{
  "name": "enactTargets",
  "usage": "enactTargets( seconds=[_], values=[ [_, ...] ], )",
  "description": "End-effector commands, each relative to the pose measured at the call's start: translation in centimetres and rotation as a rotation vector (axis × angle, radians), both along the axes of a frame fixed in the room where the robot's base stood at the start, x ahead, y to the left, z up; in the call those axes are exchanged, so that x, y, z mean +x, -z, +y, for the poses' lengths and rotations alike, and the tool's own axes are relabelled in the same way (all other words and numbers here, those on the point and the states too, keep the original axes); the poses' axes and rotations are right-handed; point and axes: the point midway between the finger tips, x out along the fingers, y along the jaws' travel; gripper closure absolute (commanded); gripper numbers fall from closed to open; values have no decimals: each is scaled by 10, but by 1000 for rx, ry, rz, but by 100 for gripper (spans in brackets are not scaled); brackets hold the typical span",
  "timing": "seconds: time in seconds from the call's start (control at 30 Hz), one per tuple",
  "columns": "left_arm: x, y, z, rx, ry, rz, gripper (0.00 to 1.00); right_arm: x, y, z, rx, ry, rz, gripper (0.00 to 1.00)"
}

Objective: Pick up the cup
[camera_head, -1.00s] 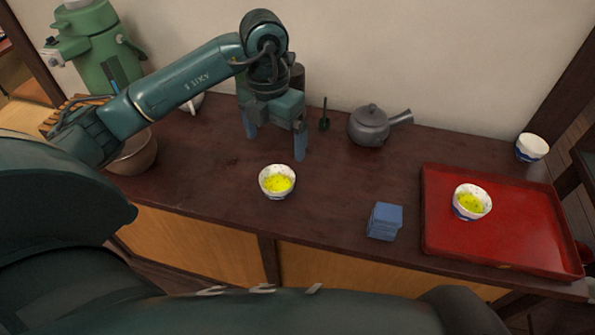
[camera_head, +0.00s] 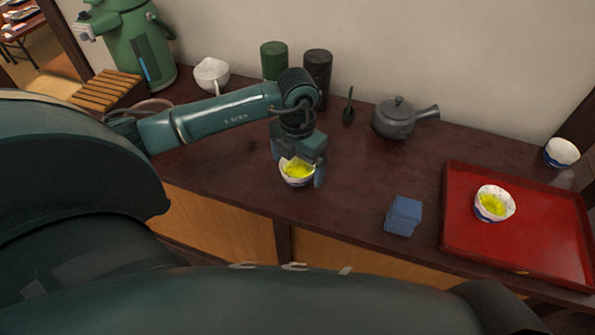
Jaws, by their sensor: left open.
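A white cup (camera_head: 297,180) with yellow-green contents stands upright on the dark wooden counter, near its front edge. My left gripper (camera_head: 297,172) is open right at this cup, with its fingers on either side; whether they touch it I cannot tell. The gripper body hides part of the cup's far rim. A second cup (camera_head: 486,212) with similar contents stands on the red tray (camera_head: 545,245) at the right. A third white and blue cup (camera_head: 561,153) stands at the far right behind the tray. My right gripper is not in view.
A blue block-like stack (camera_head: 403,215) sits left of the tray. A grey teapot (camera_head: 394,120), a dark scoop (camera_head: 348,108), and green (camera_head: 273,60) and black (camera_head: 318,72) canisters stand at the back. The counter between the cup and the blue stack is clear.

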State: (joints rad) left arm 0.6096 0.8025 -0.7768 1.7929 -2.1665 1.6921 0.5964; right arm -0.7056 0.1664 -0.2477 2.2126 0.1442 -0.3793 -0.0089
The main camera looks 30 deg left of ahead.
Motion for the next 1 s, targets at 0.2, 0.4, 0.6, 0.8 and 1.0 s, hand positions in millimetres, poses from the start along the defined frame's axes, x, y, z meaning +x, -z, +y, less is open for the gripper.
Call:
enactTargets(
  seconds=[0.2, 0.4, 0.6, 0.8, 1.0],
  values=[
    [0, 7, 0, 0, 1, 0, 7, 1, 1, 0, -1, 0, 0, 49],
    [0, 6, 0, 0, 1, 0, 16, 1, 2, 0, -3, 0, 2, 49],
    [0, 6, 0, 0, 1, 0, 32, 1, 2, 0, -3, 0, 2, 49],
    [0, 6, 0, 0, 0, -1, 48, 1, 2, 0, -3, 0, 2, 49],
    [0, 6, 0, 0, 0, -2, 58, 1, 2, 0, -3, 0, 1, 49]
  ],
)
